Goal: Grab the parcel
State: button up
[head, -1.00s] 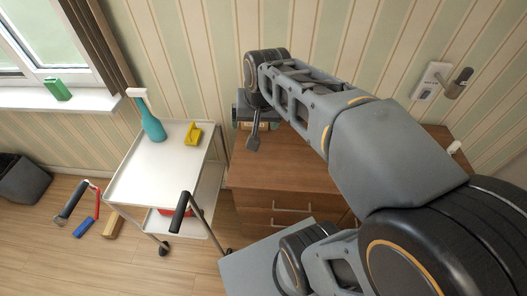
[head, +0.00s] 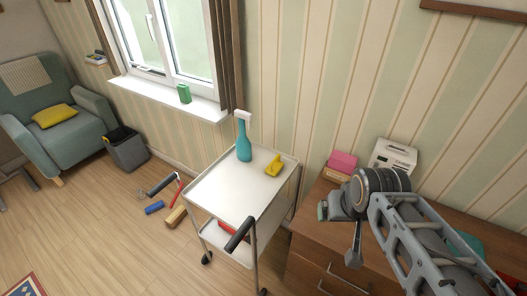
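No thing in the head view is plainly marked as the parcel. A pink box (head: 341,165) and a white box with dark marks on its front (head: 393,156) stand at the back of the brown dresser (head: 316,216); either could be it, and I cannot tell which. My gripper (head: 340,222) is above the dresser's left part, in front of the pink box and apart from it as far as I can see. Its fingers are small and seen from an angle, so their opening is unclear. My arm hides much of the dresser top.
A bin (head: 127,150) and an armchair (head: 60,135) are at left. The floor in front is clear.

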aim_at(179, 213)
jog(key=u, duration=1.45)
jog(key=k, duration=0.5)
jog(key=u, duration=0.7)
jog(key=i, duration=5.65)
jog(key=z, duration=2.8)
